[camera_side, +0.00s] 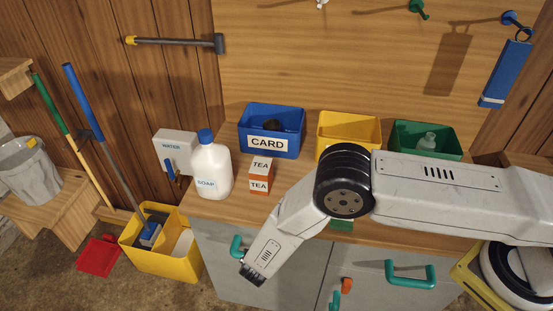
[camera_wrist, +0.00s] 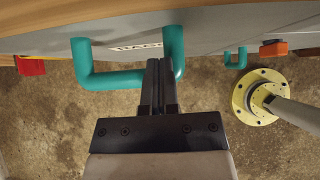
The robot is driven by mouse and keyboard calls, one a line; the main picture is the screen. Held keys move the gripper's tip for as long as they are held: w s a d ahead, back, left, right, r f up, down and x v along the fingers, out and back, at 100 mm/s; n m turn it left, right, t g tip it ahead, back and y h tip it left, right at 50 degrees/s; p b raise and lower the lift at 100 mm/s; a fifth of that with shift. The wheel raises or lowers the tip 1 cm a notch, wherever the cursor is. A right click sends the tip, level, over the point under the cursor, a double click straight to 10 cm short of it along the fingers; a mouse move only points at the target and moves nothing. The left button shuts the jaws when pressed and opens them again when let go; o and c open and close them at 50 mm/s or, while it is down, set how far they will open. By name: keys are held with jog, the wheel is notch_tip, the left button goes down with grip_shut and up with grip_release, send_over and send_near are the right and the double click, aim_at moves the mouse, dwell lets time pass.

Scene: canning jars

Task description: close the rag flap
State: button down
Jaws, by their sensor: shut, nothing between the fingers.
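The rag flap (camera_wrist: 225,20) is a grey front panel with a teal handle (camera_wrist: 95,78); a white label with dark letters (camera_wrist: 135,47) is partly hidden behind my gripper. The panel also shows in the side view (camera_side: 218,262), below the wooden counter, with its handle (camera_side: 237,247) beside my gripper. I cannot tell exactly how far the flap stands open. My gripper (camera_wrist: 158,64) is shut and empty, its fingers crossing the handle's bar near its right end in the wrist view. In the side view my gripper (camera_side: 252,278) points down in front of the panel; contact is unclear.
Other teal handles (camera_side: 410,274) and an orange latch (camera_side: 347,285) sit farther right on the cabinet. The counter holds a soap jug (camera_side: 211,170), tea boxes (camera_side: 260,174) and a blue card bin (camera_side: 285,118). A yellow bin (camera_side: 160,262) stands on the floor left.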

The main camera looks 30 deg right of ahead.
jog(key=v, duration=1)
jog(key=shift+s+a, duration=0.25)
jog(key=shift+a, duration=0.05)
jog(key=d+r+m+g+y, duration=0.2)
jog(key=d+r+m+g, duration=0.3)
jog(key=d+r+m, duration=0.9)
jog(key=s+d+r+m+y, duration=0.2)
jog(key=s+d+r+m, duration=0.2)
jog(key=d+m, duration=0.2)
jog(key=s+d+r+m+t+y, duration=0.1)
jog(key=s+d+r+m+y, duration=0.1)
jog(key=s+d+r+m, duration=0.2)
jog(key=d+r+m, duration=0.1)
jog(key=d+m, duration=0.2)
jog(key=d, duration=0.1)
jog(key=shift+r, duration=0.3)
